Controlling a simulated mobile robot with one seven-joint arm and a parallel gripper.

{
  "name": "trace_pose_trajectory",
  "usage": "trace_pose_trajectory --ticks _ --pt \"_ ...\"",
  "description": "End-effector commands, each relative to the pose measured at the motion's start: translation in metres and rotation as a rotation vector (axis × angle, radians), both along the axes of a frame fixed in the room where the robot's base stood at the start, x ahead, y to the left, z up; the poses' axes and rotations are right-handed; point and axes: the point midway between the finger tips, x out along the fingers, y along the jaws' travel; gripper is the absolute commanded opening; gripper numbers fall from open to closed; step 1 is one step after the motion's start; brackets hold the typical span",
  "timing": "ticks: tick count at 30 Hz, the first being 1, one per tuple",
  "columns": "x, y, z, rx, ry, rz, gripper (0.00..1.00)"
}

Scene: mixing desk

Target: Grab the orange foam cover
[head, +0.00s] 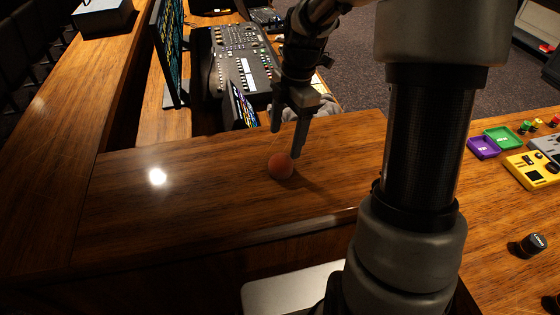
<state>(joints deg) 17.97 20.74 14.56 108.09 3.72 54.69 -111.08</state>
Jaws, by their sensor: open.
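The orange foam cover (281,167) is a small round ball on the wooden desk top (200,200). It lies near the middle of the head view. My gripper (286,140) points down from above, just behind and over the cover. Its two fingers are apart, one at the left and a longer-looking one at the right. The right fingertip ends close to the cover's upper right edge; I cannot tell whether it touches. Nothing shows held between the fingers.
A mixing console (240,60) and a dark monitor (170,50) stand behind. The desk left of the cover is clear.

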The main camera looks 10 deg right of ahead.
Motion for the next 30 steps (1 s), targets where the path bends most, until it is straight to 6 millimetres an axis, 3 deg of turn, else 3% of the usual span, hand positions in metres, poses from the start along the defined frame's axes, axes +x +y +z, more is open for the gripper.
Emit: trace_pose_trajectory --ticks 3,11,21,30 --pt "-0.002 0.004 -0.022 0.0 0.003 0.001 0.71" --pt "-0.002 0.006 -0.042 0.0 0.0 -0.001 0.71" --pt "-0.004 0.01 -0.087 0.0 0.001 -0.001 0.71" --pt "-0.003 0.01 -0.091 -0.001 -0.001 -0.001 0.7"
